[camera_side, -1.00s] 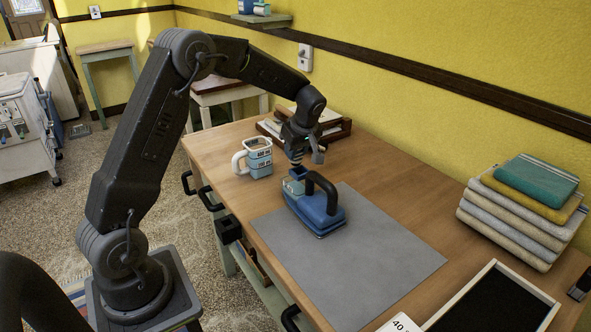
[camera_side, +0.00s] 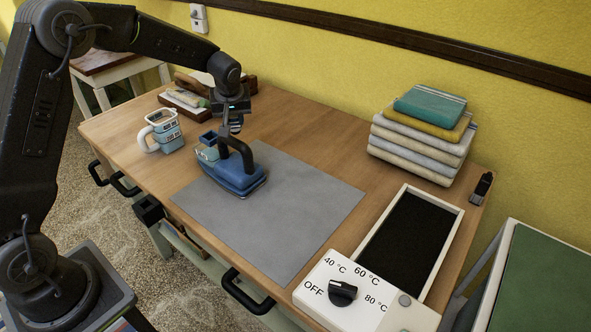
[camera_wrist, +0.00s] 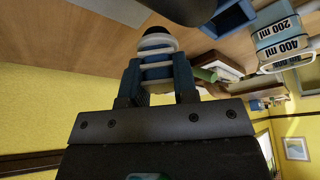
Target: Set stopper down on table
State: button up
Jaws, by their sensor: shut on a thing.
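My gripper (camera_side: 232,118) hangs over the table (camera_side: 300,140), just behind the iron's handle in the side view. In the wrist view, its blue-padded fingers (camera_wrist: 158,82) are shut on the stopper (camera_wrist: 156,58), a small banded white and blue piece with a dark end. The stopper is held clear of the table, its dark end pointing away from the gripper. In the side view it is too small to make out well. The blue iron (camera_side: 238,180) sits on a grey mat (camera_side: 290,215), and its light-blue tank opening (camera_side: 207,140) is left of my gripper.
A measuring jug (camera_side: 165,130) stands left of the iron, with a wooden tray (camera_side: 185,98) behind it. Folded towels (camera_side: 425,140) are at the back right. A dark inset panel (camera_side: 408,235) and a temperature dial box (camera_side: 360,295) lie at right. Bare wood lies between mat and towels.

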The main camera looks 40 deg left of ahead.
jog(key=w+d+f+m, duration=0.1)
jog(key=w+d+f, duration=0.1)
jog(key=d, duration=0.3)
jog(key=w+d+f+m+h, duration=0.1)
jog(key=w+d+f+m, duration=0.1)
jog(key=d, duration=0.3)
jog(key=w+d+f+m+t, duration=0.1)
jog(key=w+d+f+m, duration=0.1)
jog(key=w+d+f, duration=0.1)
jog(key=shift+w+d+h, duration=0.15)
jog(key=shift+w+d, duration=0.1)
jog(key=shift+d, duration=0.25)
jog(key=shift+w+d+h, duration=0.15)
jog(key=shift+w+d, duration=0.1)
jog(key=shift+d, duration=0.25)
jog(key=shift+f, duration=1.95)
jog(key=shift+f, duration=0.15)
jog(key=o, duration=0.9)
